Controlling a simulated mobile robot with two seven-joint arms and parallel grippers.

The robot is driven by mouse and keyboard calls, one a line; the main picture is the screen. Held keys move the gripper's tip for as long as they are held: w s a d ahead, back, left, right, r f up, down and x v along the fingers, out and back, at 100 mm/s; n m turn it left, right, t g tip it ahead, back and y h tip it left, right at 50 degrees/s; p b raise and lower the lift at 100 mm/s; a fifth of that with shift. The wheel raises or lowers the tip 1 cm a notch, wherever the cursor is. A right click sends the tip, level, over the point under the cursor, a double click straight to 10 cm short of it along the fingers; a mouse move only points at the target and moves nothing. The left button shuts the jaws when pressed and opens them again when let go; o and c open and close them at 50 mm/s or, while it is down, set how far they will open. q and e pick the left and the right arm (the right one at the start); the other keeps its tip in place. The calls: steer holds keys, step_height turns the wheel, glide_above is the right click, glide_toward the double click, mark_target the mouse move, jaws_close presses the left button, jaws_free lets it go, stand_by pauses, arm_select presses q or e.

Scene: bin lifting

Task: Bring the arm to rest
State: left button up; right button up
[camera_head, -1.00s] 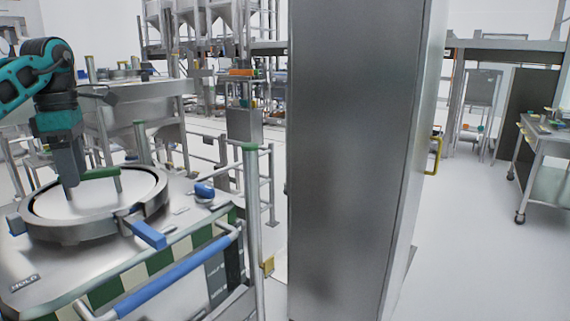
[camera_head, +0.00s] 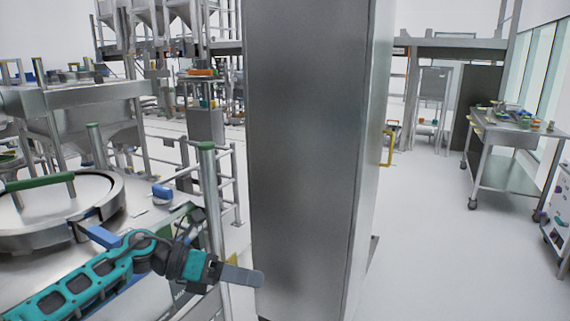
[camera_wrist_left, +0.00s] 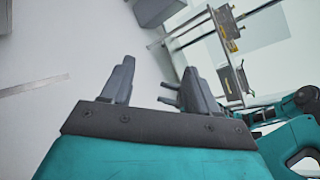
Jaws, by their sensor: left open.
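My left arm comes in from the lower left in the head view, and its teal links reach to the right. My left gripper (camera_head: 242,276) points right, in front of the lower part of the tall grey column. In the left wrist view, the two grey fingers of the left gripper (camera_wrist_left: 160,85) stand apart with nothing between them. Pale floor shows beyond the fingers, and part of a teal arm shows at the right edge. My right gripper is not identifiable in the head view.
A bin (camera_head: 30,95) stands at the left, behind a round lid (camera_head: 60,209) with a green handle. A tall grey column (camera_head: 305,150) fills the middle, close to the left gripper. A wheeled cart (camera_head: 510,135) stands at the right. The floor between column and cart is clear.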

arm_select(q)
steer(key=s+d+f+n+t+h, duration=0.1)
steer(key=s+d+n+t+h, duration=0.25)
steer(key=n+t, duration=0.45)
steer(key=s+a+f+n+y, duration=0.4)
steer(key=s+f+n+y, duration=0.1)
steer(key=n, duration=0.6)
steer(key=s+a+f+n+t+y, duration=0.1)
steer(key=s+a+f+n+y, duration=0.4)
steer(key=f+n, duration=0.5)
steer(key=s+a+f+n+y, duration=0.4)
steer(key=s+f+n+y, duration=0.2)
steer(key=n, duration=0.7)
steer(key=shift+s+a+f+t, duration=0.25)
steer(key=shift+s+f+t, duration=0.15)
steer(key=shift+s+f, duration=0.65)
steer(key=shift+r, duration=0.1)
